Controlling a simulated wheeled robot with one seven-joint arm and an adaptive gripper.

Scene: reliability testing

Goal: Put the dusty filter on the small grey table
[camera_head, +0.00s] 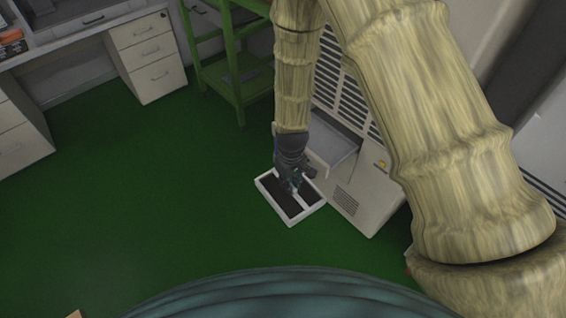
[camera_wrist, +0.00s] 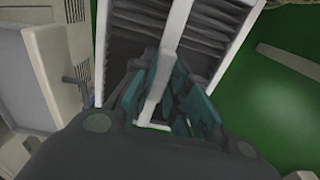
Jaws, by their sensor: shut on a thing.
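The dusty filter (camera_head: 278,213) is a white-framed rectangle with dark grey pleated panels and a white bar down its middle. In the head view it is by the grey-white cabinet, at the end of my arm. My gripper (camera_head: 296,188) is shut on the filter's white middle bar, which also shows between the fingers in the wrist view. In the wrist view my gripper (camera_wrist: 160,92) covers part of the filter (camera_wrist: 215,38). Whether the filter touches the floor or cabinet is unclear. I cannot make out a small grey table for sure.
The vented cabinet (camera_head: 352,200) stands right of the filter, with a grey open flap or tray (camera_head: 335,148). A green shelf frame (camera_head: 238,85) is behind. White drawers (camera_head: 150,55) stand at the upper left. The green floor (camera_head: 150,200) is clear at left.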

